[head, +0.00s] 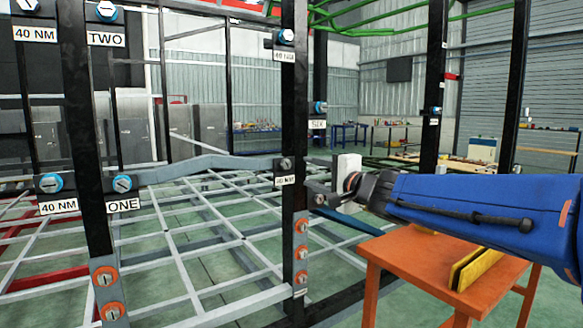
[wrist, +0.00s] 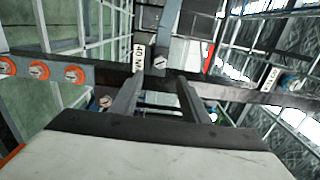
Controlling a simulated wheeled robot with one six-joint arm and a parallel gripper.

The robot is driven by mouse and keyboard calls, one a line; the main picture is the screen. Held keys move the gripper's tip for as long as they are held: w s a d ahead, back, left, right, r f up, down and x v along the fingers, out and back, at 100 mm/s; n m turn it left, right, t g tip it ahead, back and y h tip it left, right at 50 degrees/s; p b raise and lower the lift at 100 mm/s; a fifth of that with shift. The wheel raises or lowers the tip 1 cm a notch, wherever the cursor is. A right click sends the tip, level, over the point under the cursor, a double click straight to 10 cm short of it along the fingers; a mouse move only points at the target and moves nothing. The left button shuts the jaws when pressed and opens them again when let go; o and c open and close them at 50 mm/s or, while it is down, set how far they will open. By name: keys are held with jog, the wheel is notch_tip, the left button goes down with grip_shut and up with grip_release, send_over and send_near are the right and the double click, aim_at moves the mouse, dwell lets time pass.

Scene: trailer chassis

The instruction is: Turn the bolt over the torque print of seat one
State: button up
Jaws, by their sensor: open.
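My gripper (head: 312,193) is well to the right of these, beside the middle post. It is open and nothing shows between its fingers in the wrist view (wrist: 161,82). Ahead of the fingers there is a grey bolt (wrist: 160,62) beside a 40 NM print (wrist: 139,58). Seat one cannot be made out in the wrist view.
The middle post (head: 294,120) carries a bolt (head: 285,163), a 40 NM print and orange-ringed bolts (head: 302,253). A plate TWO (head: 106,39) is high on the left. An orange table (head: 400,247) stands below my arm at right. Grey frame bars (head: 200,235) fill the space behind the posts.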

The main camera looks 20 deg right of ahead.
aim_at(287, 165)
jog(key=x, duration=1)
jog(key=shift+w+a, duration=0.15)
jog(key=shift+w, duration=0.2)
jog(key=c, duration=1.1)
